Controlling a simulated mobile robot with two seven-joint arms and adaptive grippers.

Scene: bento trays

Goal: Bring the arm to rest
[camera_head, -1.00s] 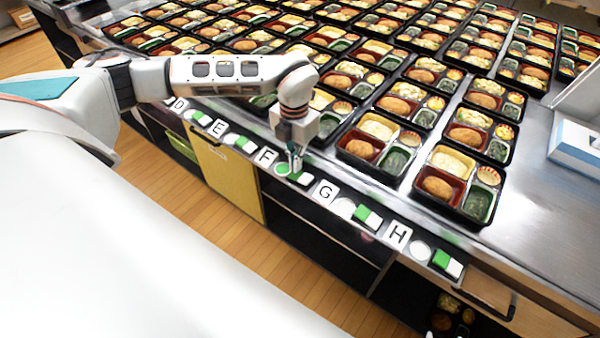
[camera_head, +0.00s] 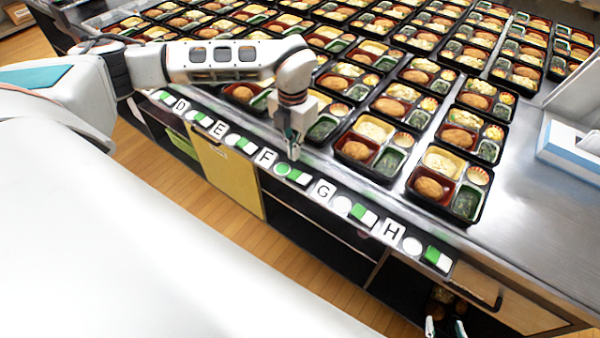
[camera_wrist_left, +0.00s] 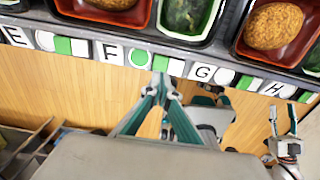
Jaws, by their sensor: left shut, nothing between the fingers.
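My left gripper (camera_head: 293,152) is shut and empty, pointing down at the counter's front edge. It hangs just above the label strip near the letter F (camera_head: 265,158). Beside F is a round green button (camera_head: 282,169), then a green-and-white block (camera_head: 298,177). In the left wrist view the left fingertips (camera_wrist_left: 161,82) are together, just below the green F button (camera_wrist_left: 139,57) in the picture. My right gripper (camera_wrist_left: 283,120) shows at the right of the left wrist view, its two fingers apart with nothing between them. Its fingertips (camera_head: 445,327) also show at the bottom of the head view.
Rows of filled bento trays (camera_head: 442,182) cover the steel counter (camera_head: 520,205). The strip also carries G (camera_head: 322,191) and H (camera_head: 391,232) with white round buttons. Drawers and open shelves lie below the edge. A blue-and-white box (camera_head: 570,145) stands at the right.

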